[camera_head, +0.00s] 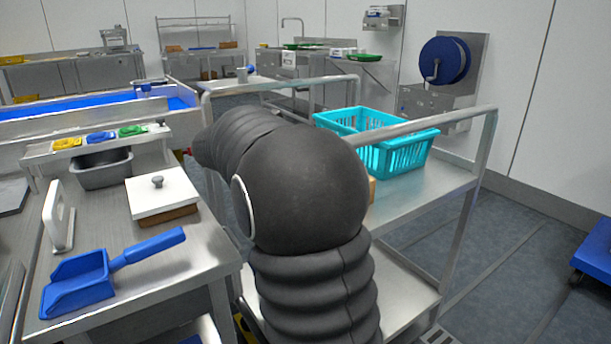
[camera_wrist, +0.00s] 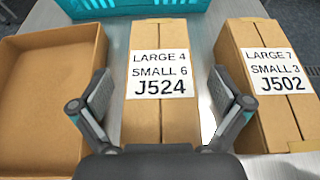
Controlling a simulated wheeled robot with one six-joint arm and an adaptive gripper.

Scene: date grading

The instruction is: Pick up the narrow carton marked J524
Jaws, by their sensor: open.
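In the wrist view the narrow brown carton marked J524 (camera_wrist: 160,120) stands in the middle, with a white label reading LARGE 4, SMALL 6, J524. My gripper (camera_wrist: 160,93) is open, with one finger on each side of this carton in the picture. I cannot tell how far above it the fingers are. A like carton marked J502 (camera_wrist: 263,110) stands to the right, its label reading LARGE 7, SMALL 3. In the head view my dark arm covers most of the cartons, and only a small brown piece shows beside it.
An open, empty brown box (camera_wrist: 45,98) lies to the left of J524. A turquoise crate (camera_head: 405,160) stands on the steel cart (camera_head: 455,182) behind the cartons.

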